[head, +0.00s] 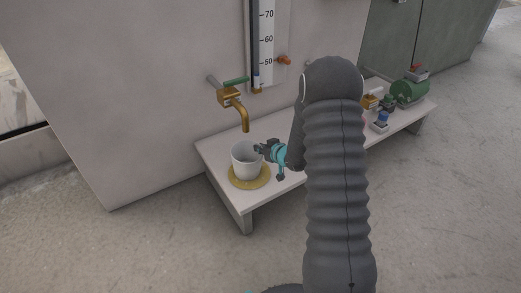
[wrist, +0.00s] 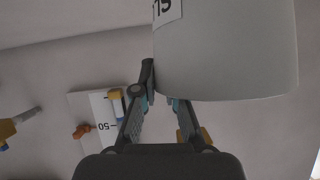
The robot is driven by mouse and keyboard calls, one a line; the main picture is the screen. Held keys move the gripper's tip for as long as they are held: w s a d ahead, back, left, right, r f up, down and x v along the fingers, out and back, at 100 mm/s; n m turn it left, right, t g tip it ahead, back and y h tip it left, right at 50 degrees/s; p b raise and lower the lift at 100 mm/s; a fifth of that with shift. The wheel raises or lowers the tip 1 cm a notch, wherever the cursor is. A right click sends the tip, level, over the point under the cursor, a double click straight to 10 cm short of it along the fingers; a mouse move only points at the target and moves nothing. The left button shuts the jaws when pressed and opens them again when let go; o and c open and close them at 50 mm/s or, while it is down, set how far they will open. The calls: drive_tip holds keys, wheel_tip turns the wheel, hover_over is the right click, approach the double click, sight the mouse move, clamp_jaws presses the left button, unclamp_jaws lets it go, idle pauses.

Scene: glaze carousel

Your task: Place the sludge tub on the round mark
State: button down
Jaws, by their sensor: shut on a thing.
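The sludge tub (head: 243,167) is a white, open-topped tub. In the head view it is upright over the yellow round mark (head: 237,183), roughly centred. I cannot tell whether its base touches the mark or sits just above it. My gripper (head: 262,150) is shut on the tub's wall near the rim, on its right side. In the wrist view the tub (wrist: 230,55) fills the upper right, with part of a printed label showing. One finger of my gripper (wrist: 160,88) is outside the wall at its left edge; the other is partly hidden behind the tub.
A brass tap (head: 243,114) with a green handle overhangs the tub closely. The low white bench (head: 225,160) has its front edge near the mark. A gauge board (head: 267,45) is on the wall behind. A green motor-like unit (head: 408,91) stands at the bench's far right.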

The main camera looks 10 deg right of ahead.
drive_tip(key=c, duration=1.2)
unclamp_jaws()
drive_tip(key=shift+f, duration=0.1)
drive_tip(key=shift+s, duration=0.15)
drive_tip(key=p+v, duration=0.1)
drive_tip(key=v, duration=1.1)
drive_tip(key=s+d+r+m+g+h, duration=0.1)
drive_tip(key=s+r+h, duration=0.25)
drive_tip(key=r, duration=0.55)
drive_tip(key=s+r+m+g+h, duration=0.1)
drive_tip(key=s+r+h, duration=0.3)
drive_tip(key=r, duration=0.5)
drive_tip(key=s+a+r+g+y, duration=0.1)
drive_tip(key=s+a, duration=0.2)
drive_tip(key=s, duration=0.5)
drive_tip(key=s+a+r+g+y, duration=0.1)
drive_tip(key=s+a+r, duration=0.1)
drive_tip(key=s, duration=0.6)
drive_tip(key=s+a+r+m+g+y, duration=0.1)
drive_tip(key=s+a, duration=0.3)
drive_tip(key=s, duration=0.4)
drive_tip(key=shift+s+r+g, duration=0.25)
drive_tip(key=shift+r+g, duration=0.35)
